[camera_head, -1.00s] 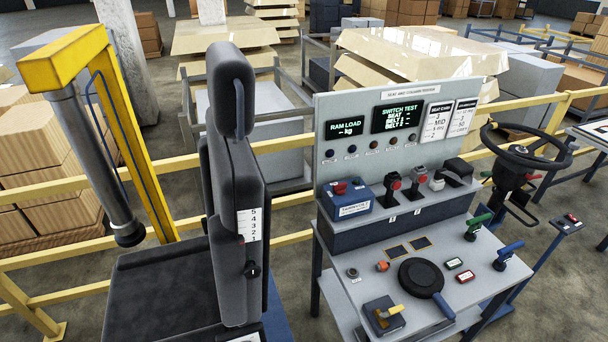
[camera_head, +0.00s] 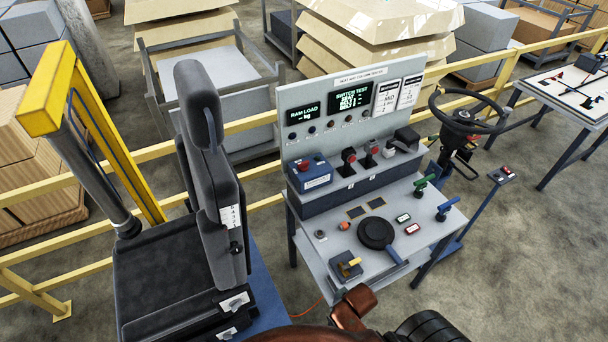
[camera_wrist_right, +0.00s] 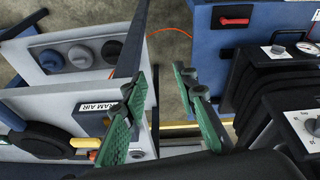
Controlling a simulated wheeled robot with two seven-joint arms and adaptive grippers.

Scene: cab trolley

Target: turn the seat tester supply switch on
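In the head view, a blue box with a red knob (camera_head: 305,165) sits at the left of the test bench's shelf (camera_head: 340,193); its label is too small to read. In the right wrist view, a red-handled rotary switch (camera_wrist_right: 235,20) is on a dark blue panel, its handle lying across the picture; I cannot read any label for it. I cannot tell which of these is the supply switch. My right gripper (camera_wrist_right: 163,112) has green fingers spread apart with nothing between them. The red-handled switch is beyond and right of the fingers, untouched. My left gripper is not in view.
The black seat (camera_head: 210,175) stands left of the bench. A yellow-handled valve (camera_head: 347,264) and black round pad (camera_head: 376,235) are on the bench top. Three round knobs (camera_wrist_right: 80,56) show in the wrist view. A steering wheel (camera_head: 468,110) and yellow rails stand behind.

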